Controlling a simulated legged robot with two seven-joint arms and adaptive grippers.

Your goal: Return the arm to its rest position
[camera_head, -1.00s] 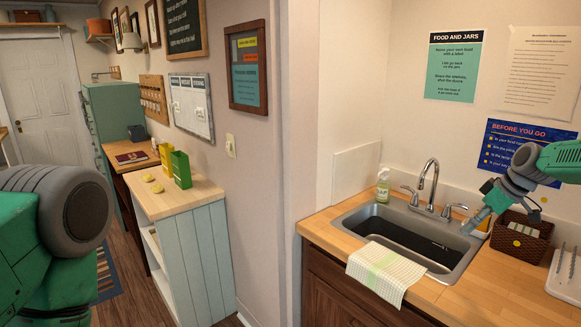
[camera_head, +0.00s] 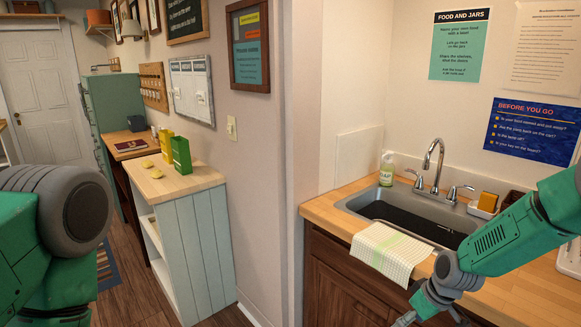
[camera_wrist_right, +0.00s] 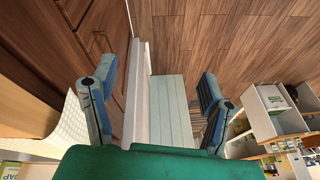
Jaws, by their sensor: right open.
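My right arm comes in from the right in the head view, green with a grey wrist, and reaches down across the counter front. Its gripper (camera_head: 428,312) is low at the bottom edge, in front of the dark cabinet and below the towel, and partly cut off. In the right wrist view the gripper (camera_wrist_right: 157,72) has its two blue-grey fingers wide apart with nothing between them. Of my left arm only a green and grey part shows at the left of the head view; its gripper is out of view.
A wooden counter (camera_head: 525,290) holds a sink (camera_head: 455,218), a faucet (camera_head: 434,165), a soap bottle (camera_head: 387,169) and a draped checked towel (camera_head: 392,250). A pale cabinet (camera_head: 199,255) stands left, with a green box (camera_head: 181,155) and a yellow box (camera_head: 166,142) on top. Wooden floor (camera_wrist_right: 225,45) is open beneath the gripper.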

